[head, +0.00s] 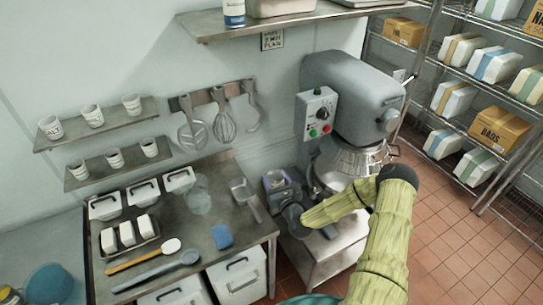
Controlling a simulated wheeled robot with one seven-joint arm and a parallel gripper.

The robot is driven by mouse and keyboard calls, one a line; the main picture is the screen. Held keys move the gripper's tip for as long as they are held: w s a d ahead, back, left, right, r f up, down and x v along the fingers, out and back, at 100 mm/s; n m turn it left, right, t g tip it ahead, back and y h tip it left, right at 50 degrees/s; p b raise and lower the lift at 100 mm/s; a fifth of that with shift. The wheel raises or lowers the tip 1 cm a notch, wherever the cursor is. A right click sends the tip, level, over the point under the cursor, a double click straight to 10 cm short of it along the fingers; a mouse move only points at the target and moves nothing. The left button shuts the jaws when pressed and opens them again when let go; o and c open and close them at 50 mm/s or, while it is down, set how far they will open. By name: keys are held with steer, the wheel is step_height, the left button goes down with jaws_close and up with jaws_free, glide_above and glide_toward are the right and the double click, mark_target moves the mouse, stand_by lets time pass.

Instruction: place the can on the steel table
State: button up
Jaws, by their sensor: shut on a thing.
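My gripper (290,207) is at the end of my green-sleeved arm, low in front of the mixer and right of the steel table (187,236). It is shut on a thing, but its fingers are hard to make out. A small grey and purple thing (277,183) shows just beyond my wrist. I take it for the can, though its shape and its contact with the fingers are unclear. The steel table stands left of my gripper, its top partly covered. A blue and white can (234,13) stands on the high wall shelf.
On the table are white bins (142,192), a tray of white blocks, a clear container (198,198), a metal scoop (243,196), a blue cloth (222,236) and long utensils. The big grey mixer (355,100) stands close behind my arm. Bare tabletop shows around the cloth.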

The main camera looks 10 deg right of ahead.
steer(key=s+f+m+h+b, duration=0.1)
steer(key=s+f+b, duration=0.4)
steer(key=f, duration=0.3)
steer(key=s+a+f+h+b, duration=0.1)
steer(key=s+f+b, duration=0.4)
steer(key=f+b, duration=0.3)
steer(key=shift+m+h+b, duration=0.3)
steer(key=shift+m+h, duration=0.1)
